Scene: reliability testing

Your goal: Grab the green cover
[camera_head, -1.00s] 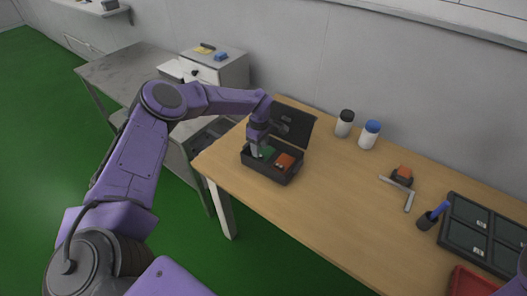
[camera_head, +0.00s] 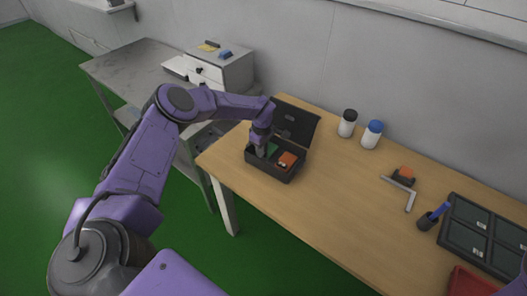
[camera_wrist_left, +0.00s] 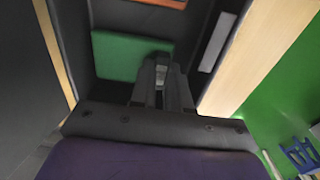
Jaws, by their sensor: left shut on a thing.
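The green cover (camera_wrist_left: 125,55) lies in the left part of an open black case (camera_head: 276,175) on the wooden table. In the head view only a bit of the green cover (camera_head: 271,150) shows beside my gripper. My left gripper (camera_head: 260,152) reaches down into the case. In the left wrist view the left gripper's fingers (camera_wrist_left: 160,72) are at the cover's edge and closed on it. An orange piece (camera_head: 287,159) lies in the right part of the case. My right gripper is not in view.
The case's raised lid (camera_head: 296,122) stands behind the gripper. Two bottles, one with a black cap (camera_head: 348,122) and one with a blue cap (camera_head: 372,134), stand at the back. A dark divided tray (camera_head: 484,235) is at right.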

